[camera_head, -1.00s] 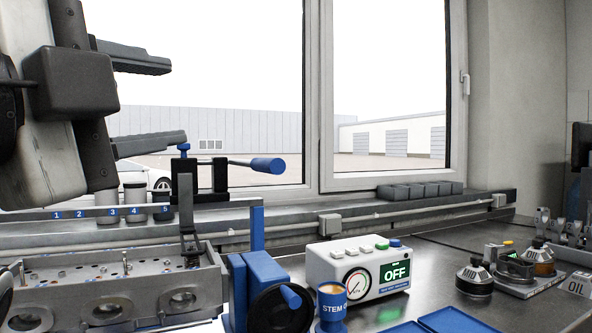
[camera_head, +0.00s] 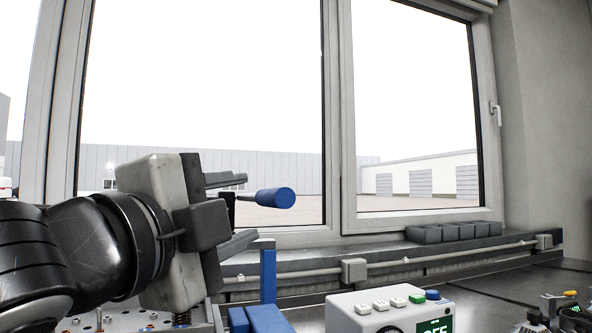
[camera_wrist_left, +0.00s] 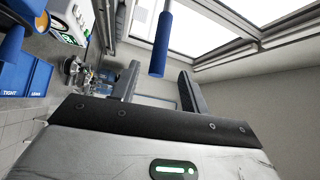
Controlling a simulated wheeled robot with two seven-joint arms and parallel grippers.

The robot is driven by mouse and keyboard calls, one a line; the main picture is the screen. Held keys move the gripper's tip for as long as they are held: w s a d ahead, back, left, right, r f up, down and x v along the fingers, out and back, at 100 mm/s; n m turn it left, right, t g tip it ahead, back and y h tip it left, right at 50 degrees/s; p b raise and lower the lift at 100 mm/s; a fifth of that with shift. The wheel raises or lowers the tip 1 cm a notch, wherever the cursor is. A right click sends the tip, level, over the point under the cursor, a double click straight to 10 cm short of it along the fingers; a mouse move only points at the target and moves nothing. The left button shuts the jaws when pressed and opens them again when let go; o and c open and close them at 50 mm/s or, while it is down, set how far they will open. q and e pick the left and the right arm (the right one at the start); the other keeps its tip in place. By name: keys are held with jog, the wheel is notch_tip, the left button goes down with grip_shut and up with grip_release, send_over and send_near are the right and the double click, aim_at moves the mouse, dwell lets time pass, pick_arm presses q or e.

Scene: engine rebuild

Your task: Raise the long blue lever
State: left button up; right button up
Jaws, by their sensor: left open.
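The long blue lever's handle (camera_head: 274,198) sticks out toward the right in front of the window. My left gripper (camera_head: 240,210) is beside it on the left, with one finger above the lever's line and one below. In the left wrist view the blue handle (camera_wrist_left: 161,45) shows between the two spread fingers (camera_wrist_left: 158,82), its end near the level of the fingertips. The fingers look apart from it. My gripper and wrist hide most of the lever's mount. My right gripper is not in view.
A blue upright post (camera_head: 268,270) stands just below the lever. The grey control box (camera_head: 345,312) with coloured buttons is at the bottom centre. Grey bins (camera_head: 455,232) sit on the window ledge. The space right of the handle is clear.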

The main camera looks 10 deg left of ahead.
aim_at(269, 200)
pick_arm(q)
jog(key=shift+w+d+r+p, duration=0.1)
jog(key=shift+w+r+p, duration=0.15)
jog(key=shift+w+p, duration=0.15)
jog(key=shift+w+r+p, duration=0.2)
jog(key=shift+w+p, duration=0.1)
jog(key=shift+w, duration=0.2)
jog(key=shift+w+r+p, duration=0.1)
jog(key=shift+w+p, duration=0.3)
jog(key=shift+p, duration=0.3)
jog(key=w+p, duration=0.1)
jog(key=p, duration=0.2)
jog(key=shift+w+d, duration=0.15)
jog(key=shift+d, duration=0.05)
jog(key=shift+f+p+x, duration=0.15)
jog(key=shift+p+x, duration=0.4)
jog(key=shift+x, duration=0.75)
jog(key=shift+f+p+x, duration=0.2)
jog(key=shift+p+x, duration=0.35)
jog(key=shift+x, duration=0.8)
jog(key=shift+d, duration=0.1)
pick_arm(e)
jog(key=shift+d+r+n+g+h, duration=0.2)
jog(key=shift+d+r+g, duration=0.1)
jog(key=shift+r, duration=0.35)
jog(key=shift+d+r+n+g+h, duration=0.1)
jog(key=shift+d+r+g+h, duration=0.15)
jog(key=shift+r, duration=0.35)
pick_arm(q)
grip_shut()
